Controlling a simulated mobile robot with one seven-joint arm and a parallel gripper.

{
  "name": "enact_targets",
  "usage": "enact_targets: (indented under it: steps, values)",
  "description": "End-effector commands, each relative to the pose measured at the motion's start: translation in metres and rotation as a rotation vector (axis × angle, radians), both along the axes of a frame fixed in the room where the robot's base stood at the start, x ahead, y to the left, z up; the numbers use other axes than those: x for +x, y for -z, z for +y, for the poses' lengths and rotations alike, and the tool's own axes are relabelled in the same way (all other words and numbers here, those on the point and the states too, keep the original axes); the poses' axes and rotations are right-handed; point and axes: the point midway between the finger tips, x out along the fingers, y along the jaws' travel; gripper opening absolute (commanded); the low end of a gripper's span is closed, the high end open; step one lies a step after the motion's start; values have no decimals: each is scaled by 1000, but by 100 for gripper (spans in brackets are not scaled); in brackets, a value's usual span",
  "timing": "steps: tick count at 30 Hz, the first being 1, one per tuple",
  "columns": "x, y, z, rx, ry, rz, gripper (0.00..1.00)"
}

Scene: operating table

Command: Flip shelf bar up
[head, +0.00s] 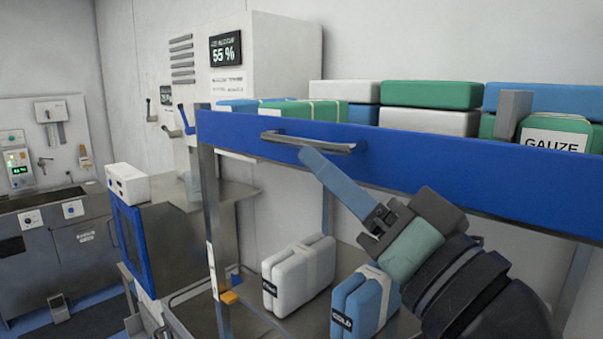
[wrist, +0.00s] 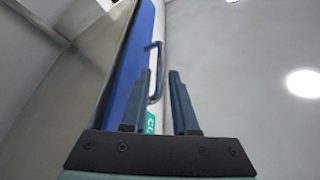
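The shelf bar (head: 400,165) is a wide blue panel across the front of the upper shelf, with a grey metal handle (head: 307,143) near its left end. In the wrist view the bar shows as a blue strip (wrist: 130,62), with the curved handle (wrist: 157,90) beside it. My gripper (head: 308,154) reaches up from the lower right, its fingertips just below the handle. In the wrist view my gripper (wrist: 160,72) has its fingers apart, and part of the handle appears between them. I cannot tell whether a finger touches it.
Green, white and blue packs (head: 432,94) sit on the shelf behind the bar, including a gauze pack (head: 556,134). A white pack (head: 298,274) and a blue pack (head: 364,304) stand on the lower shelf. A white machine (head: 270,60) stands behind at the left.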

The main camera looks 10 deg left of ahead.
Motion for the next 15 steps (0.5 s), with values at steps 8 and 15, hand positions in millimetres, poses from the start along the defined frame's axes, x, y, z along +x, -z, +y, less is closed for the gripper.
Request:
enact_targets:
  steps: [8,15]
  values:
    - [-34,18,-32,0,3,0,27]
    - [-42,19,-38,0,1,1,27]
